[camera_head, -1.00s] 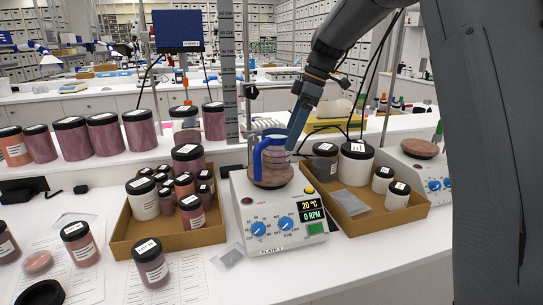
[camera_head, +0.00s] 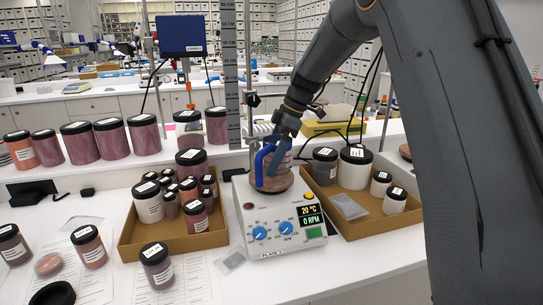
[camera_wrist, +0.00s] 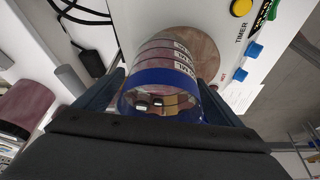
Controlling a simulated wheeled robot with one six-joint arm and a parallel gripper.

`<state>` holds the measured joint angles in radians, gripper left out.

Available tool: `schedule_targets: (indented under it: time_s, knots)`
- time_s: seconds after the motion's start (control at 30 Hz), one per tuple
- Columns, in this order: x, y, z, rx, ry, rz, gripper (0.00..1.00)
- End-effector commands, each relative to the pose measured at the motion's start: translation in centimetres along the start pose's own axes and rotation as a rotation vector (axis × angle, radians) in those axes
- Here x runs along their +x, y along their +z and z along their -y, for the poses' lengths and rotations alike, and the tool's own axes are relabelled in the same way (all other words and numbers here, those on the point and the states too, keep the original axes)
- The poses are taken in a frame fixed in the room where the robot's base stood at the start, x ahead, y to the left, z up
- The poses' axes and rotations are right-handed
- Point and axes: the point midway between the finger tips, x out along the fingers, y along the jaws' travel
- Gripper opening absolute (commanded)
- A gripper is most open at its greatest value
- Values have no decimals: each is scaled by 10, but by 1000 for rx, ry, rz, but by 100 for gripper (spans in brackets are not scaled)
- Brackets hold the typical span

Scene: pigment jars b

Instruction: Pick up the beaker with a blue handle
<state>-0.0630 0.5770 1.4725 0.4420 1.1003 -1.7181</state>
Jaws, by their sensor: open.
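The beaker with the blue handle (camera_head: 262,165) stands on the round brown top of the hot plate (camera_head: 280,214). My gripper (camera_head: 276,155) is open, with one finger on each side of the beaker. In the wrist view my gripper (camera_wrist: 166,92) hides part of the beaker's near side. I cannot tell whether the fingers touch the glass.
A cardboard tray of several jars (camera_head: 128,240) stands left of the hot plate. Another cardboard tray (camera_head: 372,229) with jars stands to its right. A metal stand with a ruler (camera_head: 229,75) rises just behind the beaker. Black cables hang behind my arm.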

Motion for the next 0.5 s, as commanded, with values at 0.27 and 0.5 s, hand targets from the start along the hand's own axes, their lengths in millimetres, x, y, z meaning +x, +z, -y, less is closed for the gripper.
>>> schedule_targets:
  time_s: [0.27,0.5]
  knots:
    - [3,0,0,0,1,0,87]
    - [2,0,0,0,1,0,47]
